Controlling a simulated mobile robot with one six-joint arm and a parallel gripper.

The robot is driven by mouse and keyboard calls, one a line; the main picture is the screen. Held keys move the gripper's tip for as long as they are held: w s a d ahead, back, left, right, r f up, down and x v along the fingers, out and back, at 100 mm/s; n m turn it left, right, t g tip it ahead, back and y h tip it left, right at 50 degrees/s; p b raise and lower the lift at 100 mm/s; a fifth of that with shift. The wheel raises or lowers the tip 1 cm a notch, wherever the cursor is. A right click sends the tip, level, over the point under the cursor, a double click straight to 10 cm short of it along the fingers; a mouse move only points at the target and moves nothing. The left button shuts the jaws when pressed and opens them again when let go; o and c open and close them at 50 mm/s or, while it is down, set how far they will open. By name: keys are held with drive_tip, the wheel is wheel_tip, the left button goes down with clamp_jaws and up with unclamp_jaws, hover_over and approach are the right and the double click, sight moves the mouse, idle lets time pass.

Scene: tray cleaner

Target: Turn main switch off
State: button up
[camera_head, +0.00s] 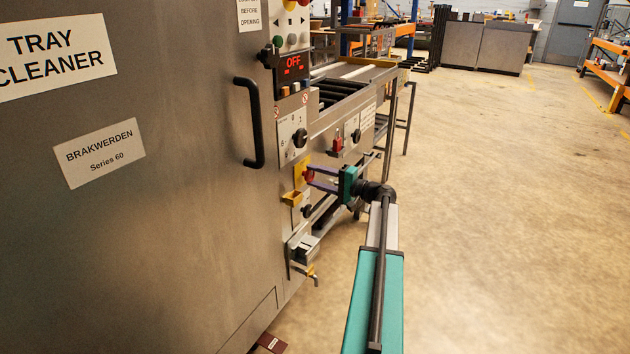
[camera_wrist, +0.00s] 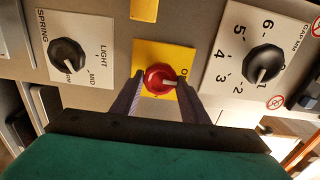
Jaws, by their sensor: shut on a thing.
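The main switch is a red rotary knob (camera_head: 308,177) on a yellow plate (camera_head: 301,166), low on the front edge of the tray cleaner. In the wrist view the red knob (camera_wrist: 160,78) sits in the middle on its yellow plate (camera_wrist: 178,54), its pale pointer aimed to the right. An "O" mark shows at the plate's right; other marks are hidden. My gripper (camera_head: 309,176) reaches in from the right, its purple fingers on both sides of the knob. It is shut on the knob, also in the wrist view (camera_wrist: 160,82).
A black gap dial (camera_wrist: 262,66) and a black spring dial (camera_wrist: 68,54) flank the switch in the wrist view. Open floor (camera_head: 510,200) lies right.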

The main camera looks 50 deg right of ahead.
drive_tip(key=shift+f, duration=0.1)
drive_tip(key=o, duration=1)
drive_tip(key=shift+s, duration=0.15)
drive_tip(key=p+v, duration=0.2)
drive_tip(key=v, duration=1.1)
drive_tip(key=shift+s+d, duration=0.1)
drive_tip(key=shift+s, duration=0.25)
